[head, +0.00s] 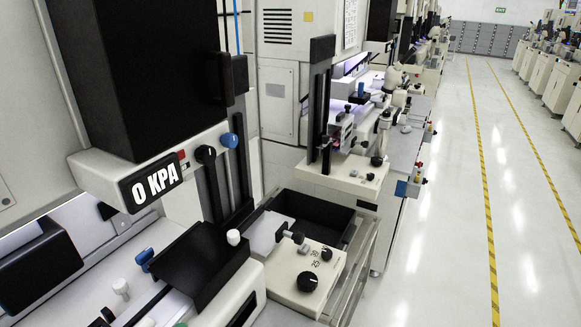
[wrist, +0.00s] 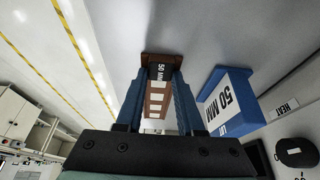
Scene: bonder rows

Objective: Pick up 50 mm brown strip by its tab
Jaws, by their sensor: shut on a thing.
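In the wrist view my gripper (wrist: 161,73) reaches up the picture with its two blue fingers on either side of a brown strip. It is shut on the 50 mm brown strip (wrist: 155,112), which runs between the fingers. The strip has several pale squares along it and a dark label reading "50 MM" near the fingertips. A wider brown end shows at the fingertips. The fingers hide the strip's sides. I cannot make out my gripper or the strip in the head view.
A blue holder (wrist: 226,98) labelled "50 MM" is close to the right of my gripper. A black knob (wrist: 295,153) and a "HEAT" label are at the lower right. In the head view, machines line the left, and an open aisle (head: 455,200) with yellow lines runs along the right.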

